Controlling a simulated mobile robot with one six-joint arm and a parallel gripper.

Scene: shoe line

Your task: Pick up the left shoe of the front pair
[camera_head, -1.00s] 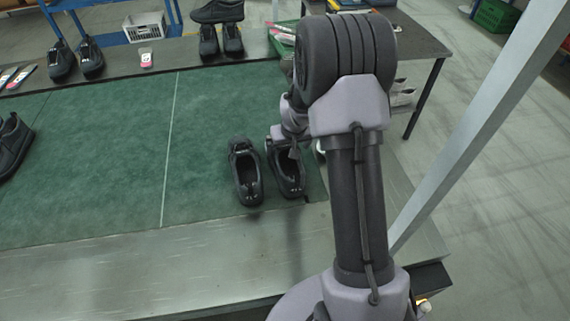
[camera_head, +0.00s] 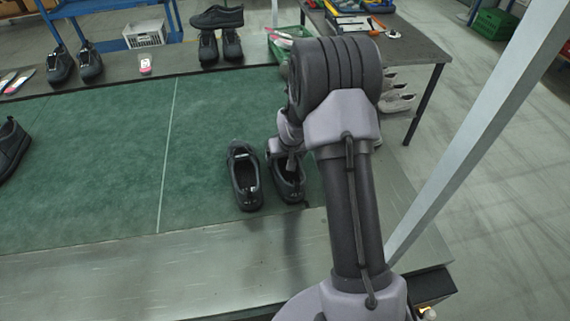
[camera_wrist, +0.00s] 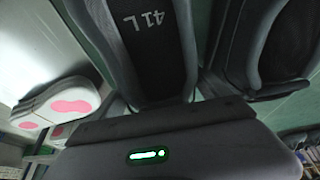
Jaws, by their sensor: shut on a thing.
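The front pair of black shoes stands side by side on the green mat (camera_head: 120,150). The shoe on the picture's right (camera_head: 290,188) has my gripper (camera_head: 284,158) at its far end, partly hidden by my arm. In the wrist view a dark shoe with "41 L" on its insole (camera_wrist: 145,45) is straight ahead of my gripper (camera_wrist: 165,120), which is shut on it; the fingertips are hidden. The other shoe of the pair (camera_head: 244,178) stands close on the left and also shows at the right of the wrist view (camera_wrist: 270,50). I cannot see clearance under the held shoe.
Another dark shoe (camera_head: 10,148) is at the left edge. Several dark shoes (camera_head: 218,40) stand at the back, near a white crate (camera_head: 145,36). Light shoes (camera_head: 398,100) are below the side table (camera_head: 420,45). A pale post (camera_head: 480,130) rises at the right. The mat's middle is clear.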

